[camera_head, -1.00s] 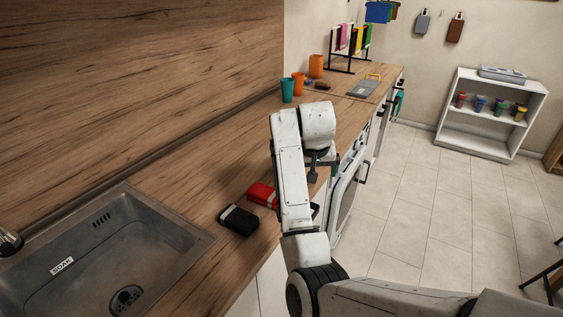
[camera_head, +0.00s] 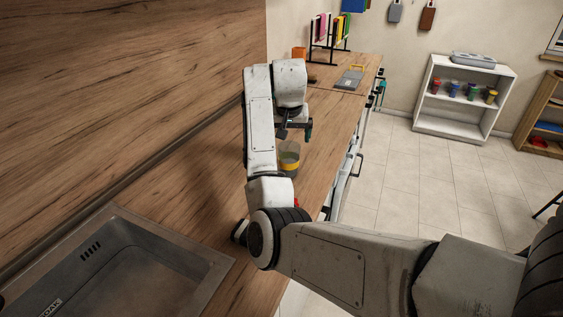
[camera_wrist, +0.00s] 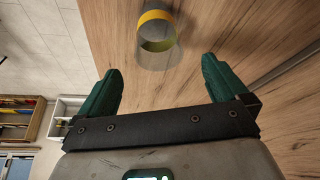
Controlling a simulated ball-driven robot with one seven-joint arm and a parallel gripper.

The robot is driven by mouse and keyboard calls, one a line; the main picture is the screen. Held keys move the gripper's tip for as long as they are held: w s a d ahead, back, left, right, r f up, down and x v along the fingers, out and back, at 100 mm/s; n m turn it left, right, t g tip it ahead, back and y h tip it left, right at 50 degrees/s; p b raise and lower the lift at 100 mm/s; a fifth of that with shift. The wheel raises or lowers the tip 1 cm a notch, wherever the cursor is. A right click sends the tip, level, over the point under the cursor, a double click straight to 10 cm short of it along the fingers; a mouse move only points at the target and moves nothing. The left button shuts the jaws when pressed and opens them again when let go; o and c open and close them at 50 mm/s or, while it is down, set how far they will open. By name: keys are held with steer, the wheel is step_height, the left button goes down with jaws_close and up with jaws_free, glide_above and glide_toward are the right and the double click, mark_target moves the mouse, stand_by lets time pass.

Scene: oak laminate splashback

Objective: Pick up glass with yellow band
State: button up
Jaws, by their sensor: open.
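The glass with the yellow band (camera_head: 289,159) stands on the wooden counter just below my gripper (camera_head: 294,131) in the head view. It is clear grey with a yellow band around it. In the wrist view the glass (camera_wrist: 156,38) is beyond the fingertips, roughly between the lines of the two fingers, and apart from them. My gripper (camera_wrist: 165,75) has two green fingers spread wide with nothing between them.
The sink (camera_head: 130,265) is at the front left of the counter (camera_head: 335,130). A black and a red item are mostly hidden behind my arm. An orange cup (camera_head: 299,53) and a rack (camera_head: 328,40) stand at the far end. A white shelf (camera_head: 465,95) stands across the floor.

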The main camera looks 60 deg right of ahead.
mark_target(288, 143)
steer(key=x, duration=0.4)
steer(key=shift+f, duration=0.2)
steer(key=shift+d+p+x, duration=0.15)
steer(key=shift+p+x, duration=0.25)
steer(key=shift+x, duration=0.95)
steer(key=shift+d+p+x, duration=0.1)
steer(key=shift+p+x, duration=0.25)
steer(key=shift+x, duration=1)
steer(key=shift+r, duration=0.1)
steer(key=c, duration=1.2)
steer(key=shift+r, duration=0.1)
